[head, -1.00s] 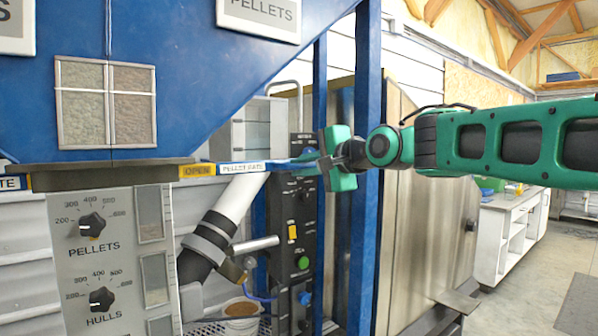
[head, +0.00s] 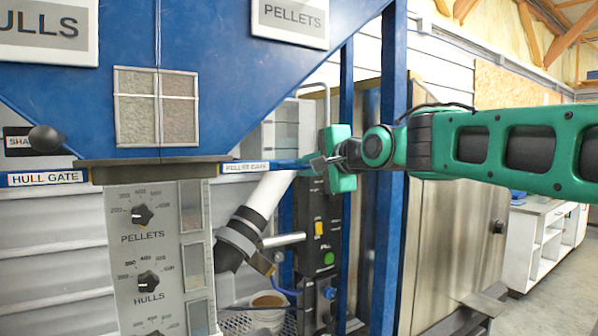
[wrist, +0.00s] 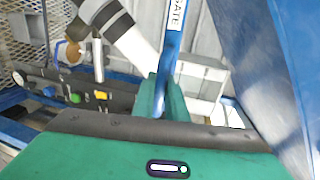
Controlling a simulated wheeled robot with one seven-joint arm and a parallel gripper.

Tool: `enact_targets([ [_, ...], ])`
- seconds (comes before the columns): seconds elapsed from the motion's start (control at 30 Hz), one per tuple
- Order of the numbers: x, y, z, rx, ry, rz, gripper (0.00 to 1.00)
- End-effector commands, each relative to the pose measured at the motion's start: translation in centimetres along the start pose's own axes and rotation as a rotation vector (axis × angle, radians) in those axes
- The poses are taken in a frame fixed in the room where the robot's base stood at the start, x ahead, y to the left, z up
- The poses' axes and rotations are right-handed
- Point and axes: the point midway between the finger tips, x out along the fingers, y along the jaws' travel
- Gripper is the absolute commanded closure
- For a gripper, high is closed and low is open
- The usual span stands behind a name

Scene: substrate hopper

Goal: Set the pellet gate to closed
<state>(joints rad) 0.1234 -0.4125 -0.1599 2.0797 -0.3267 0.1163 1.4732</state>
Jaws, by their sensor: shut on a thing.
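The pellet gate (head: 246,168) is a blue slide bar with a white "PELLET GATE" label, reaching out of the right side of the hopper's dark neck (head: 150,172). In the head view the label sits right against the neck, and no yellow "OPEN" mark shows beside it. My gripper (head: 322,163) is shut on the outer end of the bar, right of the label. The wrist view shows the blue bar (wrist: 174,48) running up from between the fingers (wrist: 160,98), with part of its label visible. The part of the bar inside the neck is hidden.
The hull gate (head: 45,178) reaches out on the neck's left side. A dial panel (head: 150,250) hangs below the neck. A white pipe (head: 262,200) and a black control box (head: 318,240) stand below the bar. A blue post (head: 392,170) stands close behind my arm.

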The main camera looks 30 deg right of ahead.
Motion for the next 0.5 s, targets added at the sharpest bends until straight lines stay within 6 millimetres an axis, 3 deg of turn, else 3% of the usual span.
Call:
enact_targets([
  [0.1,0.09,0.35,0.60,-0.002,-0.013,0.008,1.00],
  [0.13,0.09,0.35,0.61,-0.002,-0.013,0.008,0.85],
  [0.2,0.09,0.35,0.58,-0.002,-0.013,0.008,0.70],
  [0.5,-0.05,0.17,0.22,-0.001,-0.007,0.004,0.70],
])
